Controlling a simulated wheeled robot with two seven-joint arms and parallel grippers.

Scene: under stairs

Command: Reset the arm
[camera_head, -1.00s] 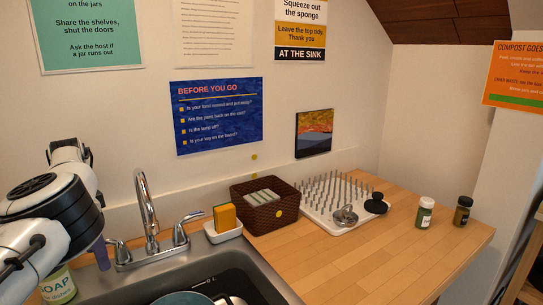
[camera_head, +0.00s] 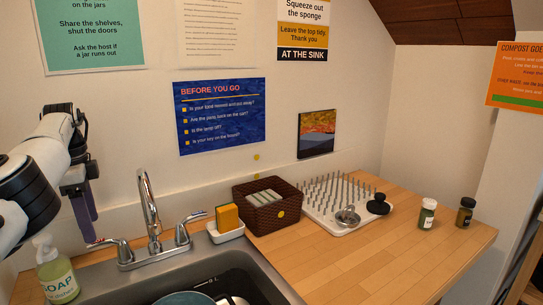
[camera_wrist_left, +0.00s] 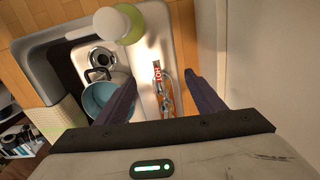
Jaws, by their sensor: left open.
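My left arm comes in from the left in the head view. Its gripper (camera_head: 84,214) hangs with dark purple fingers pointing down beside the soap bottle (camera_head: 56,272), left of the tap. In the left wrist view the left gripper (camera_wrist_left: 162,100) has its two fingers spread wide apart, with nothing held between them. Below it show the tap (camera_wrist_left: 160,85) and the sink. The right gripper is not in view.
The steel sink (camera_head: 262,277) holds a blue pot (camera_head: 183,298). The tap (camera_head: 150,215), a sponge holder (camera_head: 225,233), a brown basket (camera_head: 268,217) and a white peg rack (camera_head: 340,225) stand behind. The right of the wooden counter (camera_head: 370,262) is clear apart from two small jars.

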